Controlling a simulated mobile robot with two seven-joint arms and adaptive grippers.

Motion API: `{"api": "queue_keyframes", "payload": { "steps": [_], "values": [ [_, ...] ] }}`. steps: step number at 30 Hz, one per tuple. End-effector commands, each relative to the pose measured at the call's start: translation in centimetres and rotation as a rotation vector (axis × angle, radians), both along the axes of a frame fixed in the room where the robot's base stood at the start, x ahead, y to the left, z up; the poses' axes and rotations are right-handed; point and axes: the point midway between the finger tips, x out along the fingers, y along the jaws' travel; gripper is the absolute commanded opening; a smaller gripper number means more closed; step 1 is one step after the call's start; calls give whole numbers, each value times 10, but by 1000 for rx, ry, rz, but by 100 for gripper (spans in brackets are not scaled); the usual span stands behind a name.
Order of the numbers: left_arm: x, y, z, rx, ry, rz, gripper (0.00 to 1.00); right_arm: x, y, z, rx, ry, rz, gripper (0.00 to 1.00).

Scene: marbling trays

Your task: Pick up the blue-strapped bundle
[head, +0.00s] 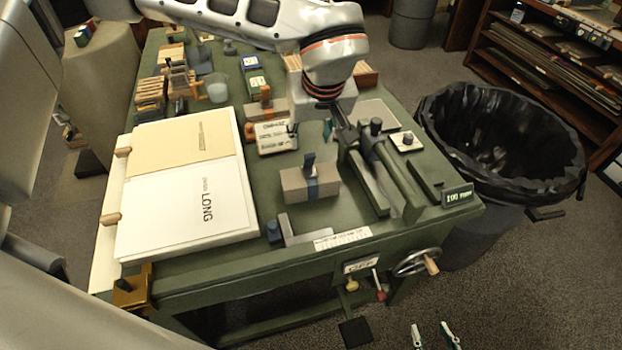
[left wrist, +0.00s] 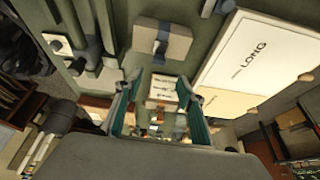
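The blue-strapped bundle (head: 294,187) is a grey block with a blue band and a dark upright piece on top. It sits on the green bench, near its front edge. It also shows at the top of the left wrist view (left wrist: 175,42). My left gripper (head: 311,132) is above the bench, behind the bundle in the head view and apart from it. Its teal fingers are spread with nothing held between them in the left wrist view (left wrist: 157,100). My right gripper (head: 433,336) shows only its fingertips at the bottom edge, apart and empty.
A large white stack marked LONG (head: 185,215) lies left of the bundle. White labelled packs (head: 277,137) lie behind it. A dark rail fixture (head: 385,175) stands close on its right. An L-shaped stop (head: 290,232) is in front. A black-lined bin (head: 500,130) stands right of the bench.

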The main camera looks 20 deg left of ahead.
Motion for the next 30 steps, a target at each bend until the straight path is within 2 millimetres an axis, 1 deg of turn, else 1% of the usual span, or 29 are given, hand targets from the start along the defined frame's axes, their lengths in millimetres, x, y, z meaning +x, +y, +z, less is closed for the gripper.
{"api": "queue_keyframes", "payload": {
  "steps": [3,8,16,20,26,27,29,30],
  "values": [
    [3,2,-14,-1,7,1,39,0,0,-1,0,1,0,40],
    [8,4,-28,-2,6,2,39,0,0,-1,0,1,0,40],
    [21,10,-62,-3,6,2,39,0,0,0,0,0,0,40],
    [24,11,-69,-3,5,1,39,0,0,0,0,0,0,40],
    [25,11,-69,-4,4,1,39,0,0,0,0,0,0,40],
    [25,11,-69,-4,4,1,34,0,0,0,0,0,0,40],
    [25,11,-69,-4,4,1,18,0,0,0,0,0,0,40],
    [25,11,-69,-4,4,1,8,0,0,0,0,0,0,40]
  ]
}}
